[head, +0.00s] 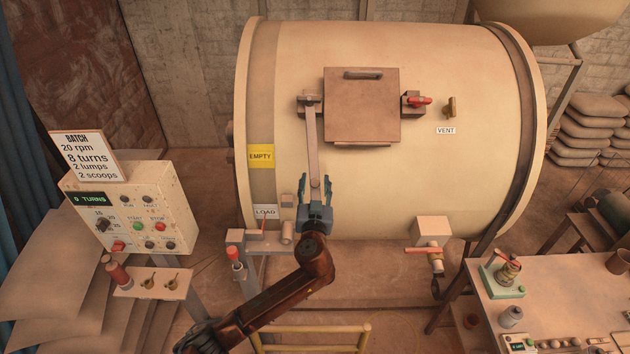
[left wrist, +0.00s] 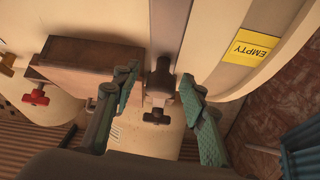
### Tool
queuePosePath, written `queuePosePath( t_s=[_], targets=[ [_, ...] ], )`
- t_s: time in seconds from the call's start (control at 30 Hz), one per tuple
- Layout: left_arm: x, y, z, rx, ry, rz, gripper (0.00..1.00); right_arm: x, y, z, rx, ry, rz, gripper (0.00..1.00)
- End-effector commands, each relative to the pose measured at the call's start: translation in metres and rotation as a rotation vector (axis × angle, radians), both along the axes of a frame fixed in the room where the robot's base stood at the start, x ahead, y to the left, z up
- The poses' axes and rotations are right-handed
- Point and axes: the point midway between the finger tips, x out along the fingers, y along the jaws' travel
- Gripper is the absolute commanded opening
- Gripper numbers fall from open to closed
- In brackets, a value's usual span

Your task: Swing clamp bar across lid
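The clamp bar (head: 312,145) is a long grey strip hanging down the drum front from its pivot block left of the lid. It does not lie across the square brown lid (head: 361,108). My left gripper (head: 315,188) is at the bar's lower end, its fingers spread to either side with gaps. In the left wrist view the bar (left wrist: 171,30) and its dark pivot show beyond the parted fingers (left wrist: 160,92); contact is not visible. A catch with a red knob (head: 420,101) sits right of the lid, also in the left wrist view (left wrist: 37,96). My right gripper is out of view.
A yellow EMPTY sign (head: 261,156) and LOAD label (head: 265,211) are left of the bar. A control box (head: 130,212) stands at left, a workbench (head: 560,300) at lower right. A yellow rail (head: 310,329) is low in front. The drum face right of the lid is mostly clear.

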Motion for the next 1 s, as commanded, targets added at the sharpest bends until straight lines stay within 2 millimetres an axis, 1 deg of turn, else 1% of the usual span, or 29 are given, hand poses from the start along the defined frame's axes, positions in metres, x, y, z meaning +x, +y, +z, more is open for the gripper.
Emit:
queuePosePath(
  t_s=[0.27,0.83,1.0],
  targets=[
    [0.0019,0.0002,-0.0006,0.0,0.001,0.0,0.4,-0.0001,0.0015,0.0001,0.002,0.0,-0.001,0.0],
    [0.0018,0.0005,-0.0004,0.0,0.001,0.001,0.01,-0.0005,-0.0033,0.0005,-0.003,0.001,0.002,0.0],
    [0.0018,0.0005,-0.0003,0.0,0.001,0.001,0.0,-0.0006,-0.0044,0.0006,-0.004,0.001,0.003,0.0]
  ],
)
